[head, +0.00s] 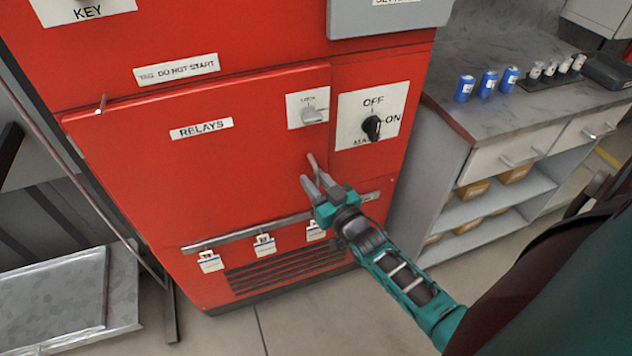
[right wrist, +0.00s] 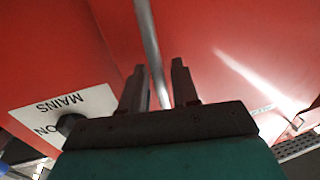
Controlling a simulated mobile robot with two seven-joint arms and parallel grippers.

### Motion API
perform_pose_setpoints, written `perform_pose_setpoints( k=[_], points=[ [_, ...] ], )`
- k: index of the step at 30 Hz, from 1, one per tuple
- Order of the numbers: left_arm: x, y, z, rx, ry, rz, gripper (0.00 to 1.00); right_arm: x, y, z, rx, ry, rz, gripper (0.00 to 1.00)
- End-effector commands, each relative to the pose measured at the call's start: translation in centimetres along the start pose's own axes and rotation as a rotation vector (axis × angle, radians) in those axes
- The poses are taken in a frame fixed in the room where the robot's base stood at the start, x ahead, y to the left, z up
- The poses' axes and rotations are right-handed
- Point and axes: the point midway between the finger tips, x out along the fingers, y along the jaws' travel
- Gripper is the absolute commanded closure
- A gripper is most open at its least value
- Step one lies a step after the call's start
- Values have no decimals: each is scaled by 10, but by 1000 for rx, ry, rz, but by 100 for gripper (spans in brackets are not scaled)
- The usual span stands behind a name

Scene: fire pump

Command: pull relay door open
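The relay door (head: 225,165) is a red panel with a "RELAYS" label on the front of the red cabinet. A small grey lock latch (head: 314,115) sits on a white plate at its upper right. A slim grey bar handle (head: 313,161) is on the door's right side. It also shows in the right wrist view (right wrist: 147,35). My right gripper (head: 308,182) is at this handle. Its fingers are apart, one on each side of the bar, with a gap visible at least on the right. Whether the door stands ajar is unclear. My left gripper is out of view.
A black rotary mains switch (head: 371,127) is on a white plate right of the door. Several tags hang from a rail (head: 245,233) below the door. A grey counter (head: 480,110) with blue cans stands at the right. A metal platform (head: 60,290) is at the lower left.

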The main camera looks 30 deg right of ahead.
Motion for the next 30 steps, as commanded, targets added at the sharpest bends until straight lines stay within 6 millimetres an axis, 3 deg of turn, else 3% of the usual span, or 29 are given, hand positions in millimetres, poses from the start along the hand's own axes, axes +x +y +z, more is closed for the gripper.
perform_pose_setpoints(
  k=[4, 14, 30],
  points=[
    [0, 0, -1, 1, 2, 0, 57, 0, 0, 0, 0, 0, 0, 70],
    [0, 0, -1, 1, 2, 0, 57, 0, 0, 0, 0, 1, 0, 100],
    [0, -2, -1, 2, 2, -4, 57, -1, 0, 0, 0, 1, 1, 100]
  ],
)
